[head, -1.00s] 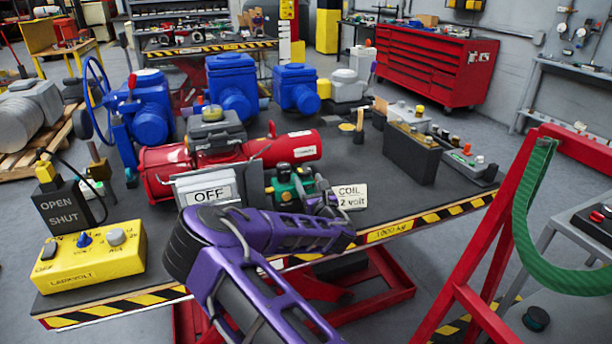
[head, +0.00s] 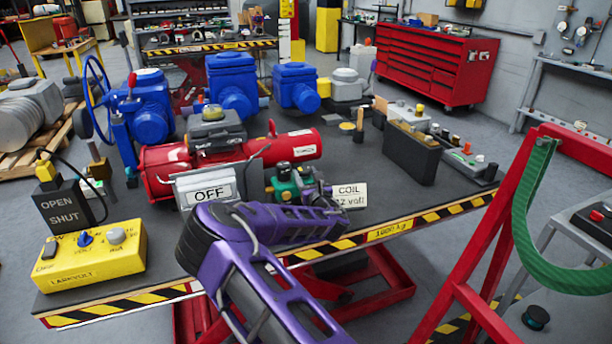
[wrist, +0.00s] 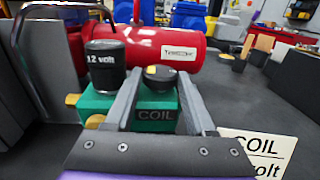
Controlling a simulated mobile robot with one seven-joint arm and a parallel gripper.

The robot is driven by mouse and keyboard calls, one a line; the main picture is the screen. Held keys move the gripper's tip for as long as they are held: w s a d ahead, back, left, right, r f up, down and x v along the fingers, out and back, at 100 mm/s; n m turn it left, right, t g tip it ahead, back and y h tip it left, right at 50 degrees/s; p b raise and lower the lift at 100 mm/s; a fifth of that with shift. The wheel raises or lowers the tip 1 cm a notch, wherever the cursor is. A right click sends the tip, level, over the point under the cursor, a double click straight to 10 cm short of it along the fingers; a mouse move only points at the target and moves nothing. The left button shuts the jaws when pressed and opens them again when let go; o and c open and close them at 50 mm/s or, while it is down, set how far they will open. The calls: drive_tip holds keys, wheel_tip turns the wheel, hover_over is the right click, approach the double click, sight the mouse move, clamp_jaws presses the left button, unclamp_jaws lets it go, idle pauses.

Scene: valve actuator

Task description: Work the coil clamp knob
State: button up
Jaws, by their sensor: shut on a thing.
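The green coil block (wrist: 155,118) stands on the bench in front of the red cylinder; it also shows in the head view (head: 284,186), partly behind my purple arm. On it are a black cap marked "12 volt" (wrist: 105,66) at the left and a low, round black knob with a yellow mark (wrist: 163,76) at the right. My gripper (wrist: 160,80) reaches over the block with one grey finger on each side of the low knob and is shut on it. The fingers hide part of the block. In the head view my arm covers most of the gripper.
A "COIL 12 volt" card (head: 350,196) stands just right of the block. The red cylinder (head: 290,148) and a grey "OFF" box (head: 208,192) are close behind and left. A yellow control box (head: 90,257) sits front left. The bench right of the card is clear.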

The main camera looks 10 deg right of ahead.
drive_tip(key=shift+a+f+m+h+b, duration=0.3)
drive_tip(key=shift+m+h+b, duration=0.45)
drive_tip(key=shift+b, duration=0.75)
clamp_jaws()
drive_tip(key=shift+a+r+m+h+b, duration=0.1)
drive_tip(key=shift+m+h+b, duration=0.35)
drive_tip(key=shift+h+b, duration=0.6)
drive_tip(key=shift+r+m+h+b, duration=0.3)
drive_tip(key=shift+m+h, duration=0.1)
drive_tip(key=shift+h, duration=0.3)
drive_tip(key=o, duration=1)
unclamp_jaws()
drive_tip(key=shift+o, duration=0.2)
